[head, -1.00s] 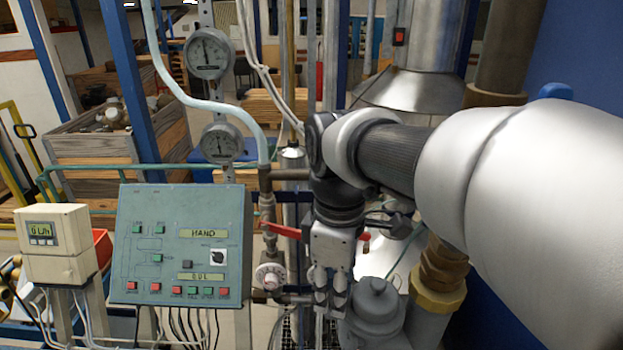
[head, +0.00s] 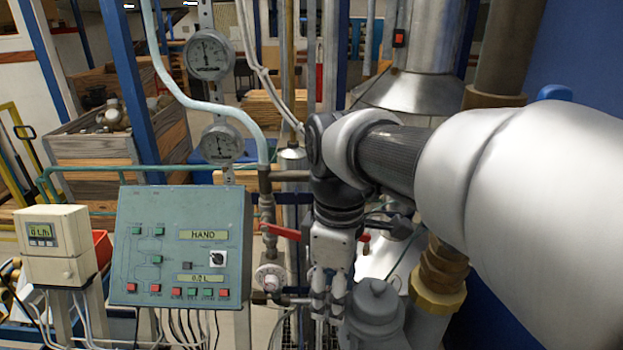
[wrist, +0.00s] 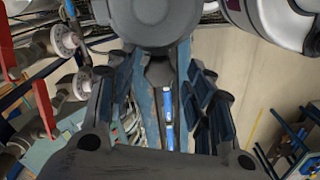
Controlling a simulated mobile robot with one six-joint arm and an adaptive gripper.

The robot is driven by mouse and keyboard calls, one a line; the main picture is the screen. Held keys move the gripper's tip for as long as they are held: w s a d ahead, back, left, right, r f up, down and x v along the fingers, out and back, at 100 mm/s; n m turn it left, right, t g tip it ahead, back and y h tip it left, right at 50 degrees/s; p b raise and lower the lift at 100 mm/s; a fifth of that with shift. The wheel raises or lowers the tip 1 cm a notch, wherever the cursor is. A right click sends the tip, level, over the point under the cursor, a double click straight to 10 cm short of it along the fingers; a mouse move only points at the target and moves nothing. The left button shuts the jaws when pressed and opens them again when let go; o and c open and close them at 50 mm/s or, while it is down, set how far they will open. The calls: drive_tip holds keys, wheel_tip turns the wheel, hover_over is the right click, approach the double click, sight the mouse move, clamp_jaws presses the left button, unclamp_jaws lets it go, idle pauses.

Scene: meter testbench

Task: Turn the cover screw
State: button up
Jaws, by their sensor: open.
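My gripper (head: 328,304) points down in the head view, just left of a grey domed body (head: 375,310) with a small raised cap on top. A gap shows between its two fingers, and it holds nothing. In the wrist view the open fingers (wrist: 155,62) run toward a round dark grey part (wrist: 152,16) at the top edge, which may be that domed body. I cannot clearly make out the cover screw. A small round feature (head: 69,273) shows on the front of the beige display box at the left.
A control panel (head: 180,245) stands left of the gripper. A red-handled valve (head: 281,231) and a white dial knob (head: 269,276) sit on pipework close to its left. A thick pipe with a brass fitting (head: 437,290) stands to its right. Two gauges (head: 209,55) hang behind.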

wheel_tip(320, 180, up, 12)
idle(0.4)
